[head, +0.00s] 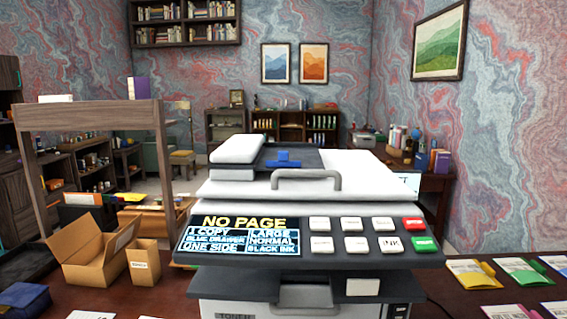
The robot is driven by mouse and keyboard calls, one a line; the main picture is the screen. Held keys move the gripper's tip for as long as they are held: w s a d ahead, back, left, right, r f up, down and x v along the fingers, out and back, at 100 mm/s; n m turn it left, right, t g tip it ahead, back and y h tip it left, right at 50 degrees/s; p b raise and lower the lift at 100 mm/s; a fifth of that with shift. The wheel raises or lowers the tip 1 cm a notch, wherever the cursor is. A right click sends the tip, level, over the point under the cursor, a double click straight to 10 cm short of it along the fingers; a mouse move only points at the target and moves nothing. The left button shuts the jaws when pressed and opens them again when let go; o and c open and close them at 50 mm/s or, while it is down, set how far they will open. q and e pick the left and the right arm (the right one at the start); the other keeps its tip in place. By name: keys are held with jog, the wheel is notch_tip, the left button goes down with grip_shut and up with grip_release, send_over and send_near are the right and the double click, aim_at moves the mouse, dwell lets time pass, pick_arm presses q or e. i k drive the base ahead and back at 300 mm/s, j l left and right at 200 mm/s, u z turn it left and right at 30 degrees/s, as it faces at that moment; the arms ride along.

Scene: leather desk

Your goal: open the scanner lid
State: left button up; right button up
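The scanner (300,249) stands on the desk in front of me, in the middle of the head view. Its white lid (360,172) lies down flat on the body, with a grey bar handle (306,174) at the front edge. A document feeder (236,150) with a blue guide sits on top of the lid. The front panel has a display reading "NO PAGE" (240,234) and several white buttons, plus a red one and a green one. Neither of my grippers shows in this view.
An open cardboard box (85,262) and a smaller box (143,263) stand left of the scanner, near a wooden frame (90,115). Colored packets (475,272) lie on the desk (450,297) at the right. A dark blue object (22,299) sits at the left front.

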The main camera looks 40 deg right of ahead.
aim_at(239, 170)
jog(key=k+l+z, duration=0.2)
jog(key=k+z, duration=0.15)
jog(key=k+l+z, duration=0.35)
jog(key=k+j, duration=0.05)
jog(key=k, duration=0.05)
